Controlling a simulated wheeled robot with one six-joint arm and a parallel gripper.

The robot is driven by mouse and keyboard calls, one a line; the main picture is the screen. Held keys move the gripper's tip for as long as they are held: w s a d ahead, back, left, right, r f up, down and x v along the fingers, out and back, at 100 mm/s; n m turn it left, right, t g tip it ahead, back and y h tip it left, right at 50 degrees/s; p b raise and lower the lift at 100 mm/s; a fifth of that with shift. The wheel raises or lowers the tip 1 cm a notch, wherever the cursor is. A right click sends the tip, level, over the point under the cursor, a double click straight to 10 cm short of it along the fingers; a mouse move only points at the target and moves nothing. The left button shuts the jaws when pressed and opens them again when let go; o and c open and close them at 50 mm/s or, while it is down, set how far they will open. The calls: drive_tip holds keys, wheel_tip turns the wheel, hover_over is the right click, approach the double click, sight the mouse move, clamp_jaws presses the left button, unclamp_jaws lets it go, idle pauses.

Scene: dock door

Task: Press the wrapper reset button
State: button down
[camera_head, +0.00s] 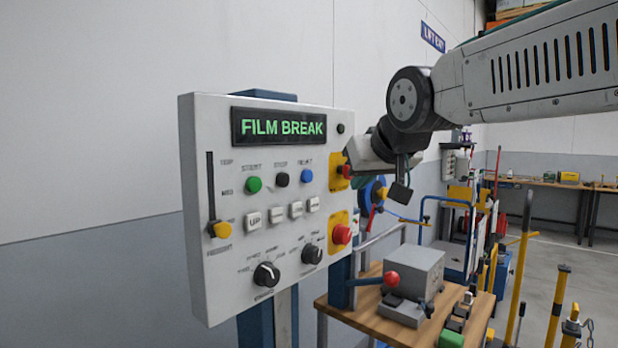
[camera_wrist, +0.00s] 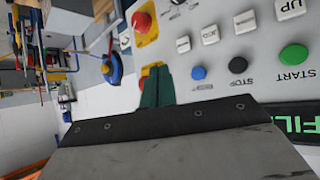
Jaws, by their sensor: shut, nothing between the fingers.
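The wrapper panel (camera_head: 222,120) is a pale upright box with a green-lit "FILM BREAK" display (camera_head: 278,127). Below it sit a green button (camera_head: 254,184), a black button (camera_head: 281,179) and a blue button (camera_head: 306,175) in a row. The blue one's small label is blurred but looks like "RESET". It also shows in the wrist view (camera_wrist: 198,73), just right of my gripper (camera_wrist: 157,72). My gripper's green fingers are shut together and empty, in front of the upper yellow plate (camera_head: 338,182). Any contact there cannot be told.
A red button (camera_head: 347,170) is on the upper yellow plate, close to my gripper. A lower red button (camera_head: 342,234), white keys, two black knobs and a yellow-handled slider (camera_head: 220,230) share the panel. A wooden bench with a grey box (camera_head: 413,268) stands at right.

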sight(312, 180)
drive_tip(key=shift+w+a, duration=0.1)
drive_tip(key=shift+a, duration=0.1)
drive_tip(key=w+a, duration=0.5)
drive_tip(key=a, duration=0.1)
drive_tip(key=shift+w+a, duration=0.15)
drive_tip(key=shift+a, duration=0.2)
drive_tip(key=shift+a, duration=0.1)
idle(2.1)
drive_tip(key=shift+w+a, duration=0.25)
drive_tip(key=shift+w+a+r, duration=0.1)
drive_tip(key=shift+w+a, duration=0.2)
drive_tip(key=shift+a, duration=0.05)
idle(0.8)
idle(0.3)
drive_tip(key=shift+s+d, duration=0.55)
drive_tip(key=shift+d, duration=0.15)
drive_tip(key=shift+s+d, duration=0.8)
drive_tip(key=shift+d, duration=0.2)
drive_tip(key=shift+s+d, duration=0.75)
drive_tip(key=shift+d, duration=0.25)
